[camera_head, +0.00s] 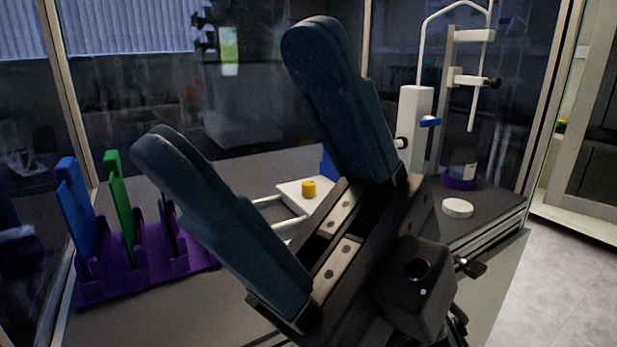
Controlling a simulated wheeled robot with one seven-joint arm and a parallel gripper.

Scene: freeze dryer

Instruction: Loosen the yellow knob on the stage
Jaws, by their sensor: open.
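The yellow knob (308,188) is a small upright cylinder on top of the white stage (292,193), near the middle of the picture. My gripper (235,85) is large in front, with its two dark blue fingers spread wide apart and nothing between them. In the picture the knob shows in the gap between the fingers, close to the base of the upper finger. The gripper appears nearer the camera than the knob, and no contact is seen. The right part of the stage is hidden behind my gripper.
A purple rack (150,262) holding blue and green upright pieces stands at the left. A white stand with a bent tube (415,125) rises at the right, with a bottle in a purple holder (459,180) and a white disc (457,208). Glass panels enclose the bench.

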